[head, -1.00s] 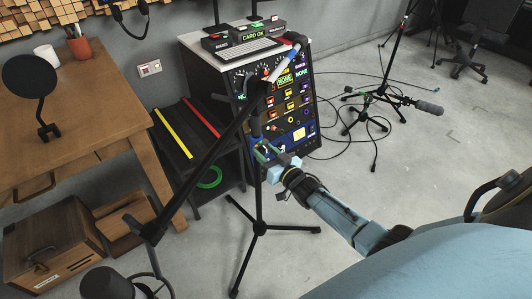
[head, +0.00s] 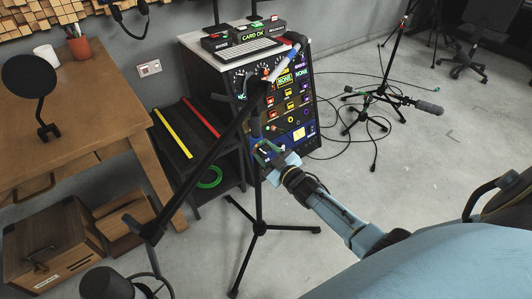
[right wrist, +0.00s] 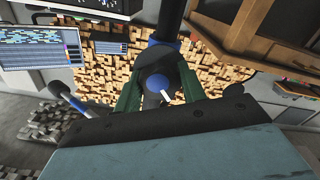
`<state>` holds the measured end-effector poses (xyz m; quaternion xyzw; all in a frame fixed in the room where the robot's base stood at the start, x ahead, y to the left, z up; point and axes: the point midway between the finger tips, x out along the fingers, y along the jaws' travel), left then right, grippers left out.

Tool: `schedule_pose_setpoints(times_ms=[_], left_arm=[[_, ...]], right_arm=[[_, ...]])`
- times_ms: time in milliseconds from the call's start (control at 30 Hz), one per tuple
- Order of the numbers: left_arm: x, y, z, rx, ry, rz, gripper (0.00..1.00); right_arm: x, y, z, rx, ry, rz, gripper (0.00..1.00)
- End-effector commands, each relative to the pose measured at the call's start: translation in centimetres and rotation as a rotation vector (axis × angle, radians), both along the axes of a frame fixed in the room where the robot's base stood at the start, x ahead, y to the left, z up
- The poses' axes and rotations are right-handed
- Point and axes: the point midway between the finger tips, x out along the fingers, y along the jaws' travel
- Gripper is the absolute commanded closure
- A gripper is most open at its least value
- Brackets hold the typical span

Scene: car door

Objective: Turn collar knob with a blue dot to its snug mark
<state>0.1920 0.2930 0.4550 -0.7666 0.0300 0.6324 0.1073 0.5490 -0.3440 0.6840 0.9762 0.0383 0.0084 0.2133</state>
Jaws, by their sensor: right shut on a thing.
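A black microphone stand (head: 259,190) stands upright on three legs, with a long boom (head: 205,170) slanting from upper right to lower left. My right gripper (head: 264,150) is at the upright pole, below the boom joint. In the right wrist view, my right gripper (right wrist: 158,88) has its green fingers shut on a dark and blue collar knob (right wrist: 155,82) on the stand's pole. A white pointer line shows on the knob's face. I cannot make out a blue dot or a snug mark. My left gripper is not in view.
A panel cabinet (head: 300,137) with a keyboard on top stands right behind the stand. A wooden desk (head: 85,125) is at left, with a microphone (head: 110,285) low in front. Another stand (head: 378,95) is at back right. Floor right of the stand is mostly clear.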

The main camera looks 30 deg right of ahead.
Motion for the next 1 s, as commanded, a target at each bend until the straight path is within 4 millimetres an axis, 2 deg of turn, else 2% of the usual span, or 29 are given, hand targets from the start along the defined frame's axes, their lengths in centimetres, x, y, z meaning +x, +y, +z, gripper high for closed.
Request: schedule_pose_setpoints(times_ms=[400, 433, 600, 867, 1000], left_arm=[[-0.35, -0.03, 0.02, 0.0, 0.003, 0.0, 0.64], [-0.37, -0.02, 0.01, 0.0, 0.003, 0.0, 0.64], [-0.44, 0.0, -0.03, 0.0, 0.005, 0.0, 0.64], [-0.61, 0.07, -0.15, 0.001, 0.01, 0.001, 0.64], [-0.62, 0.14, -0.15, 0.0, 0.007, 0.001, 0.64]], right_arm=[[-0.03, 0.01, -0.03, -0.006, 0.0, 0.0, 0.82], [-0.03, 0.0, -0.04, -0.006, 0.0, 0.0, 0.57], [-0.02, 0.01, -0.03, -0.006, 0.0, 0.0, 0.38], [-0.06, 0.0, -0.02, -0.006, 0.0, 0.0, 0.38], [-0.75, -0.06, 0.0, -0.006, 0.001, 0.0, 0.38]])
